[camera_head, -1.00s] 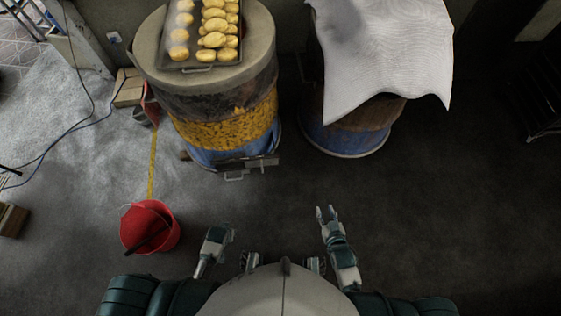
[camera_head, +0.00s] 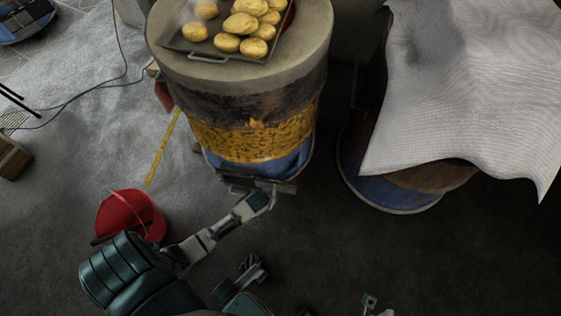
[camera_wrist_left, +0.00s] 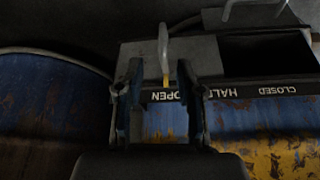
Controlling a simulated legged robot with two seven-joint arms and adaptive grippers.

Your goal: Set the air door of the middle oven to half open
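The middle oven is the barrel (camera_head: 255,125) with a yellow, rust-worn band and blue base. Its air door (camera_head: 257,185) is low on the front. In the left wrist view, the door plate (camera_wrist_left: 205,52) lies left of a dark opening (camera_wrist_left: 270,50). Its upright handle (camera_wrist_left: 163,50) has a yellow pointer at the OPEN mark; HALF and CLOSED are further right. My left gripper (camera_wrist_left: 161,95) is open, a finger on each side of the handle, with gaps visible. It also shows in the head view (camera_head: 268,192). My right gripper (camera_head: 369,299) is at the bottom edge, fingers apart, partly cut off.
A tray (camera_head: 215,52) of bread sits on the oven top. A red bucket (camera_head: 130,213) stands left, near my left arm. Another barrel (camera_head: 395,190) under a white cloth (camera_head: 470,110) stands right. The floor between the barrels is dark and clear.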

